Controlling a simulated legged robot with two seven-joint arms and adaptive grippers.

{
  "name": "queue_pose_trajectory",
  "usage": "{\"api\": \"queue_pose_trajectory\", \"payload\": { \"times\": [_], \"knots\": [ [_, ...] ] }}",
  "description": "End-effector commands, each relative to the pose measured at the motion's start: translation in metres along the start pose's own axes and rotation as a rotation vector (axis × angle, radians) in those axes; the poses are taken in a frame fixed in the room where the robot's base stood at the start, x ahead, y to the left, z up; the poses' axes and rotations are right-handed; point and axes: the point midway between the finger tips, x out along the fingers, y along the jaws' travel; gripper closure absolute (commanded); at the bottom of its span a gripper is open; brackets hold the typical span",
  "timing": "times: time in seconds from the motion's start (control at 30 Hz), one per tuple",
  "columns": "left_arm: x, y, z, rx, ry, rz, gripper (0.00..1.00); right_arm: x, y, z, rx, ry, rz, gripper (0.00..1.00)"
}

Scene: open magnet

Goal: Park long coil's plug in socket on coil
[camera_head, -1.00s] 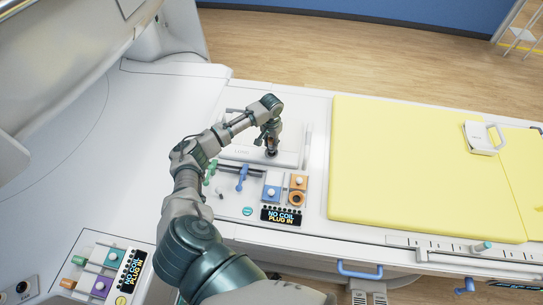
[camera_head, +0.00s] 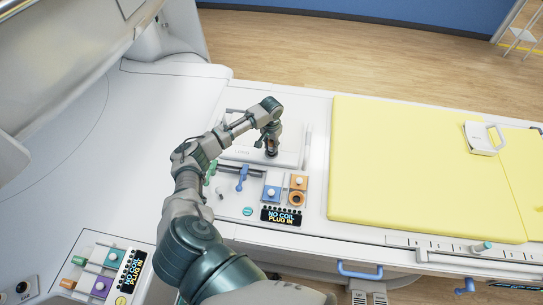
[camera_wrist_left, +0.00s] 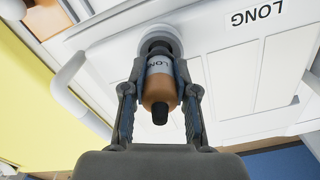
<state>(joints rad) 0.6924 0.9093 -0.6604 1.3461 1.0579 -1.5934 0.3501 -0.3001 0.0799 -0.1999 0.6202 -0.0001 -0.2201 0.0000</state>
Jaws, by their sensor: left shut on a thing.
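The long coil (camera_head: 240,153) is a flat white panel on the bed, marked LONG in the left wrist view (camera_wrist_left: 225,75). My left gripper (camera_head: 271,149) points down over its right part. In the left wrist view the gripper (camera_wrist_left: 160,65) is shut on the long coil's plug (camera_wrist_left: 160,88), an orange body with a white LONG band and a dark tip towards me. The plug's far end meets the round grey-white socket (camera_wrist_left: 172,31) on the coil. How deep it sits in there is hidden. My right gripper is not in view.
In front of the coil are a blue connector (camera_head: 271,193), orange connectors (camera_head: 298,182) and a display (camera_head: 281,215) reading NO COIL PLUG IN. A yellow mattress (camera_head: 400,155) lies to the right. A second panel (camera_head: 100,280) is at lower left.

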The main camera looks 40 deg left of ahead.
Motion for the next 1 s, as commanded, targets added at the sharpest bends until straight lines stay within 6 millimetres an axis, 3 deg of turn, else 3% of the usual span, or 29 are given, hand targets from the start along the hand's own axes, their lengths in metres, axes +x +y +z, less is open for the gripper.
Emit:
{"api": "queue_pose_trajectory", "payload": {
  "times": [1.0],
  "knots": [
    [0.02,0.0,0.0,0.0,0.001,0.0,1.0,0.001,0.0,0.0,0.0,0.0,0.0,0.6]
  ]
}}
